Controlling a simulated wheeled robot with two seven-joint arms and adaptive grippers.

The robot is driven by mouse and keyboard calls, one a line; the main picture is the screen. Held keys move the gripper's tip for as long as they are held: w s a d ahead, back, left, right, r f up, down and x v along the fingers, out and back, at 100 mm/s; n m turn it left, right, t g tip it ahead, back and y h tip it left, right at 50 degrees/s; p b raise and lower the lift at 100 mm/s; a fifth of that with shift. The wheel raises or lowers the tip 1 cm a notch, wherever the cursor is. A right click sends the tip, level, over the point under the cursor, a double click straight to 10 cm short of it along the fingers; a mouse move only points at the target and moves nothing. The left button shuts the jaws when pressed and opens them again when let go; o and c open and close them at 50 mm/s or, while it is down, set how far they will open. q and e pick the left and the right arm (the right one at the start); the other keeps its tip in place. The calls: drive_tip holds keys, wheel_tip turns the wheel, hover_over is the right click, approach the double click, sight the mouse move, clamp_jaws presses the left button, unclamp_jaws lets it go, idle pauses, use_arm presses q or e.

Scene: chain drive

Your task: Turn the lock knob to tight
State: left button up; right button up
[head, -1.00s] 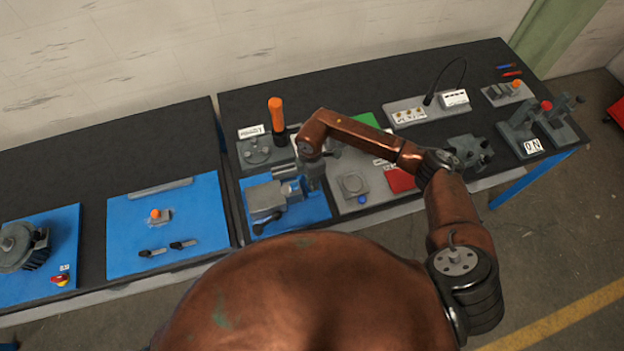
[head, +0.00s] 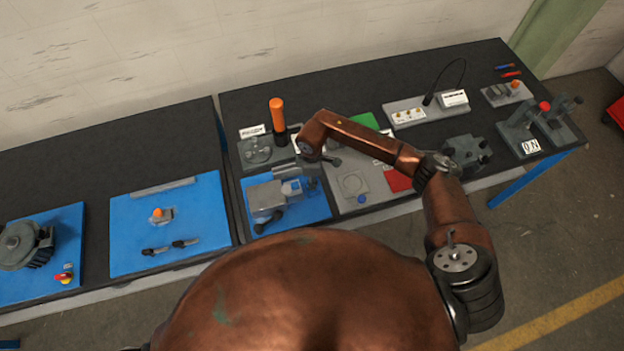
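No knob in the head view is readably marked as the lock knob, so I cannot tell which it is. A small orange-topped knob (head: 157,214) stands on the middle blue board (head: 125,240). A red and yellow knob (head: 66,274) sits on the left blue board (head: 70,220). My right arm reaches in from the right, and its gripper (head: 311,172) is at the right side of the grey vise-like device (head: 267,196). The fingers are small and partly hidden by the arm, so their opening and any contact are unclear. My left gripper is out of view.
An upright orange handle (head: 277,112) stands behind the grey device. A grey panel (head: 350,205) with a red pad (head: 399,180) lies right of it. Two dark levers (head: 168,247) lie on the middle board. Black table surface is bare at the back.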

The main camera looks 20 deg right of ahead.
drive_tip(key=shift+w, duration=0.1)
drive_tip(key=o, duration=1.2)
drive_tip(key=shift+c, duration=0.2)
drive_tip(key=shift+r, duration=0.1)
wheel_tip(320, 180, up, 12)
